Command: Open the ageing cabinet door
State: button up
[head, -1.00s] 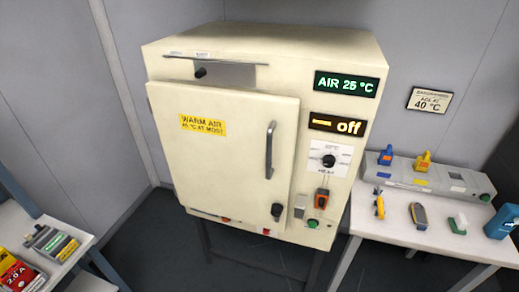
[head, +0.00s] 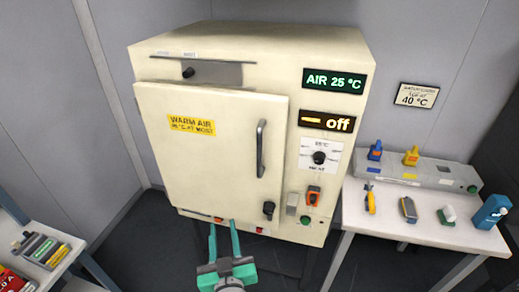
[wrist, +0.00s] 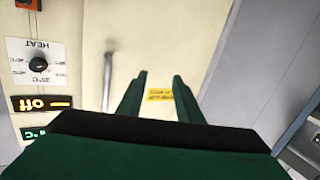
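The cream ageing cabinet (head: 330,55) stands ahead in the head view. Its door (head: 210,155) covers the front and looks closed; it carries a yellow warm-air label (head: 191,125). A vertical grey bar handle (head: 261,149) is on the door's right side, with a dark knob (head: 268,209) below it. My gripper (head: 222,226) is at the bottom, low in front of the door, below and left of the handle, touching nothing visible. In the wrist view, which is upside down, its green fingers (wrist: 158,88) are apart and empty; the handle (wrist: 108,80) shows to their left.
A white table (head: 385,222) with a grey rack (head: 450,178) and several small tools stands at the right. Another bench (head: 65,262) with packages is at the lower left. The display (head: 327,123) reads off. Dark floor shows around the cabinet.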

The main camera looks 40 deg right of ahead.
jog(key=w+d+r+m+h, duration=0.1)
jog(key=d+r+m+h, duration=0.1)
jog(key=d+r, duration=0.55)
jog(key=m+g+h, duration=0.2)
send_near(259, 146)
jog(key=x, duration=1)
jog(key=shift+w+d, duration=0.25)
jog(key=shift+d, duration=0.05)
grip_shut()
